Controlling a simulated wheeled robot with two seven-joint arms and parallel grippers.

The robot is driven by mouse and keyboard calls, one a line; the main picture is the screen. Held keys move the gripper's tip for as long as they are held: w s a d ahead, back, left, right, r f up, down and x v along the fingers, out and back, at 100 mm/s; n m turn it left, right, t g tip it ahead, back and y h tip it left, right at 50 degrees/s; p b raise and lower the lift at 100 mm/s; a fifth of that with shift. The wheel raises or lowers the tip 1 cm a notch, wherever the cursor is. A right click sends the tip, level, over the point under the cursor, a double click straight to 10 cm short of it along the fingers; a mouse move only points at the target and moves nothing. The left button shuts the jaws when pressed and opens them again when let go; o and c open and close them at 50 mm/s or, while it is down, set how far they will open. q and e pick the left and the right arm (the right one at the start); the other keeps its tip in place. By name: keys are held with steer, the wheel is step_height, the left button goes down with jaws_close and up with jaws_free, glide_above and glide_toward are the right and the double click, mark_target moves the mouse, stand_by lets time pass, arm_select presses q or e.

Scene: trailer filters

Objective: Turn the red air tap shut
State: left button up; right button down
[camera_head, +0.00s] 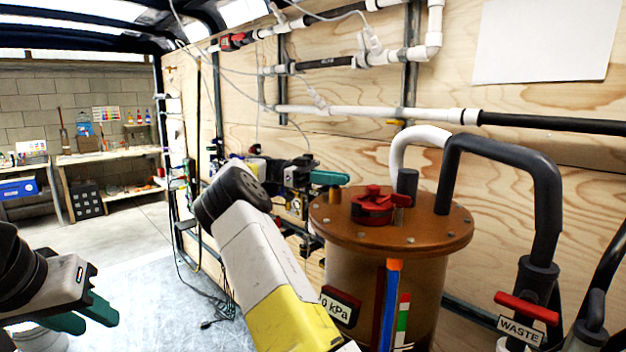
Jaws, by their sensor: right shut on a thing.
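The brown vessel lid (440,228) carries a red clamp-like part (374,208) with a short red lever. A small brass stem (335,194) stands at the lid's far left edge. My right gripper (334,178) reaches over this edge from the left, its green fingers closed right above the stem. What they grip is mostly hidden; a tap handle on the stem would lie between them. My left gripper (86,314) is low at the left, its green fingers apart and empty, far from the vessel.
A second red handle (527,307) sits above the WASTE label (521,330) at the lower right. A thick grey pipe (545,190) arches from the lid. White and black pipes (375,113) run along the plywood wall. A workbench (110,155) stands far left.

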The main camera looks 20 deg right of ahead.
steer(key=shift+f, duration=0.1)
stand_by(0.4)
steer(key=c, duration=1.5)
jaws_free()
